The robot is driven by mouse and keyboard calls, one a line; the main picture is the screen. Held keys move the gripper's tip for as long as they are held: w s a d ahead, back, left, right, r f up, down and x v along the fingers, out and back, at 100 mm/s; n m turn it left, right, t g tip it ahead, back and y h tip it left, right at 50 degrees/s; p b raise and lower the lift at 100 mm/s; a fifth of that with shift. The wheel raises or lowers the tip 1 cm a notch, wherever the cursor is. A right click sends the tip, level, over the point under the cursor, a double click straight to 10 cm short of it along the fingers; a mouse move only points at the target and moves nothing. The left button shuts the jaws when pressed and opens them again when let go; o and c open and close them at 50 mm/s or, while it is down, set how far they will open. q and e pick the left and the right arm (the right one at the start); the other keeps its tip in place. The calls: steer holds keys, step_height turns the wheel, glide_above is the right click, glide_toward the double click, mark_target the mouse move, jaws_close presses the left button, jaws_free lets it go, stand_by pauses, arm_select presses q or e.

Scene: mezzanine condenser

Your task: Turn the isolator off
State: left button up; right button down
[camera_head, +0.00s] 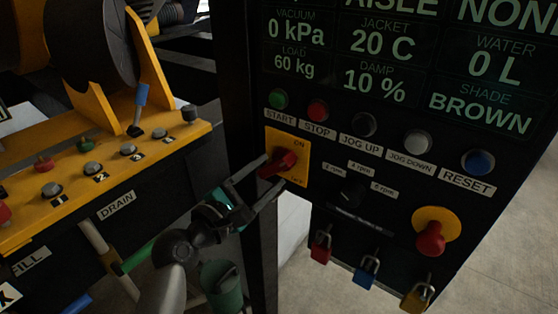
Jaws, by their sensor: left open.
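The isolator is a red rotary handle (287,159) on a yellow plate (301,149) on the dark control panel. ON is printed near the top of the plate; the lower marking is too small to read surely. The handle's grip points down and left. My left gripper (272,173) is open, reaching up from the lower left. Its two fingers lie on either side of the handle's outer end in this view, one above and one below. I cannot tell whether they touch it. My right gripper is not in view.
START (279,99), STOP (318,110) and other buttons sit above the isolator. A black selector (353,190) and a red emergency button (430,239) are to its right. Several padlocks hang below, including a red one (321,246). A yellow machine ledge (110,165) is at left.

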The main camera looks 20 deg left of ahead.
mark_target(274, 169)
arm_select(q)
steer(key=shift+x, duration=2.25)
steer(key=shift+c, duration=0.3)
jaws_close()
